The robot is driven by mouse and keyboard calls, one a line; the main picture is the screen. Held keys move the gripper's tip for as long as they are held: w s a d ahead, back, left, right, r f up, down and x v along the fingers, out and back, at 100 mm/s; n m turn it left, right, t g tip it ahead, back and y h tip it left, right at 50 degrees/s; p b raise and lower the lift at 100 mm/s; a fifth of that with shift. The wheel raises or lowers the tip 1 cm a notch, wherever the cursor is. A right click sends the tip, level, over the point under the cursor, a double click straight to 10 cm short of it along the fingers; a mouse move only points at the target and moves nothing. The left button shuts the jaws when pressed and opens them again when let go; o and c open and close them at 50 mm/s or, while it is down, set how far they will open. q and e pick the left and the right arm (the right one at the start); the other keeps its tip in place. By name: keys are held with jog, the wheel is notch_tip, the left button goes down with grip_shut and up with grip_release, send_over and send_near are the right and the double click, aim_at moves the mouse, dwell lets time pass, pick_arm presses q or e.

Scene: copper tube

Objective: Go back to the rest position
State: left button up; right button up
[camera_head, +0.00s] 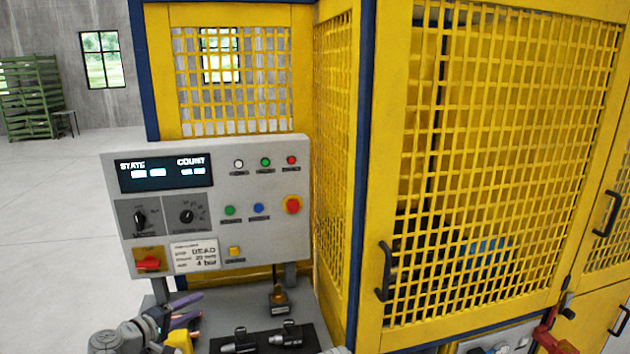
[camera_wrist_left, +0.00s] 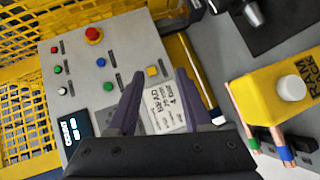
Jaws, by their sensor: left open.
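My left gripper (camera_head: 190,308) has purple fingers and is at the lower left of the head view, below the control panel (camera_head: 250,200). It also shows in the left wrist view (camera_wrist_left: 160,85), where its fingers are apart with nothing between them. The panel (camera_wrist_left: 100,65) lies beyond the fingers there. Copper tubes (camera_wrist_left: 270,145), with green and blue bands, lie to the right of the fingers, apart from them. My right gripper cannot be made out in either view.
A yellow mesh cage (camera_head: 500,160) with black handles (camera_head: 384,272) fills the right of the head view. Open floor (camera_head: 50,220) is at left.

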pick_arm(q)
jog(key=s+d+f+m+g+b, duration=0.2)
jog(key=s+d+f+m+g, duration=0.15)
jog(key=d+f, duration=0.45)
jog(key=s+d+f+m+g+b, duration=0.1)
jog(key=s+d+f+m+g, duration=0.35)
jog(key=d, duration=0.65)
jog(key=s+d+f+m+g+y+b, duration=0.4)
jog(key=s+f+y, duration=0.4)
jog(key=s+f, duration=0.3)
jog(key=s+d+m+g, duration=0.1)
jog(key=s+d+m, duration=0.1)
jog(key=shift+f+m+g+b, duration=0.3)
